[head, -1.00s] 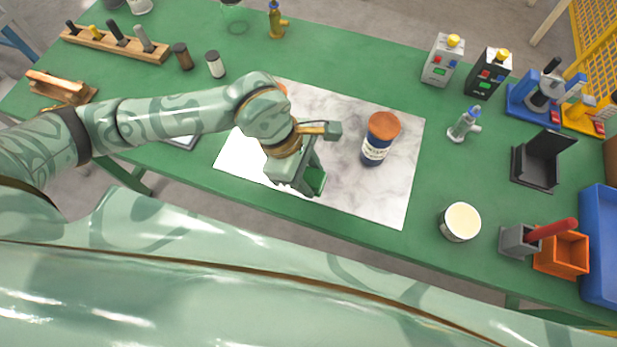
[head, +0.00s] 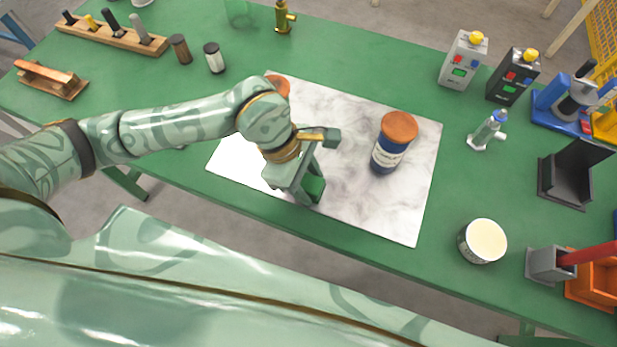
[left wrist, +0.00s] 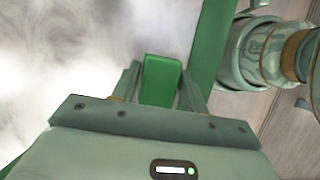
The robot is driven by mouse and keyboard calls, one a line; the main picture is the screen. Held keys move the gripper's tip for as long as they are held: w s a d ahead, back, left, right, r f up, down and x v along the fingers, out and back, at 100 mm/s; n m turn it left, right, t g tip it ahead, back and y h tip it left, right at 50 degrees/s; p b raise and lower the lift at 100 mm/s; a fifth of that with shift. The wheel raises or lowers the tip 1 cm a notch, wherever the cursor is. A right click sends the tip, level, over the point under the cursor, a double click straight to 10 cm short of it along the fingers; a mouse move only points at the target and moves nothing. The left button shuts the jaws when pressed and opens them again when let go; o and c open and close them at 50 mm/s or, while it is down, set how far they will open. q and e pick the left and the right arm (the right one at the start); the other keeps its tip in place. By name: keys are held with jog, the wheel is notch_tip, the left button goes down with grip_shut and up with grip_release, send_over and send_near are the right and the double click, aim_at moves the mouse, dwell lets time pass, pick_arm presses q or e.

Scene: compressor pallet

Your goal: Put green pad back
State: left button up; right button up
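The green pad (head: 314,187) is a small green block in my left gripper (head: 308,192), above the near part of the marbled white sheet (head: 345,207). In the left wrist view the pad (left wrist: 161,80) sits between the two fingers of the left gripper (left wrist: 160,88), which look shut on it. The pad's lower side and any gap beneath it cannot be judged. My right gripper is in neither view.
A blue jar with an orange lid (head: 391,150) stands on the sheet, right of the gripper. A cream-topped tub (head: 482,241) stands to the right. A wooden rack (head: 112,34) is far left. Free green table (head: 330,55) lies behind the sheet.

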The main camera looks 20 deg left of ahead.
pick_arm(q)
jog(key=shift+o, duration=1.2)
jog(key=shift+r, duration=0.1)
jog(key=p+v, duration=0.3)
jog(key=v, duration=0.9)
